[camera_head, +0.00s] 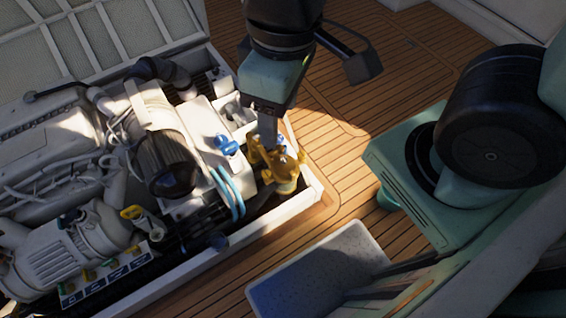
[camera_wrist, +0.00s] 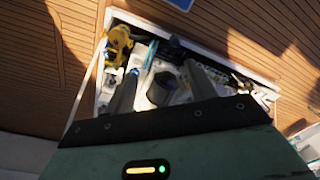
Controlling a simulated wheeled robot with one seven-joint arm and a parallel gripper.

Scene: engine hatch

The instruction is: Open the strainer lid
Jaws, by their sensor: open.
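The brass-yellow strainer (camera_head: 284,176) stands in the right front corner of the engine hatch, next to light blue hoses. Its top is partly hidden behind my gripper, and I cannot clearly make out the lid. My gripper (camera_head: 268,138) points down from above, its fingers just behind and over the strainer's top in the head view. I cannot tell whether they touch it. In the wrist view, the strainer (camera_wrist: 117,44) lies at upper left, beyond the left finger. My gripper (camera_wrist: 161,70) is open there, with nothing held between its two fingers.
The white hatch rim (camera_head: 285,212) runs close beside the strainer. A blue-handled valve (camera_head: 227,145) sits just left of it, and a dark cylinder (camera_head: 165,165) lies farther left. A light blue-grey board (camera_head: 318,275) is on the wooden deck in front.

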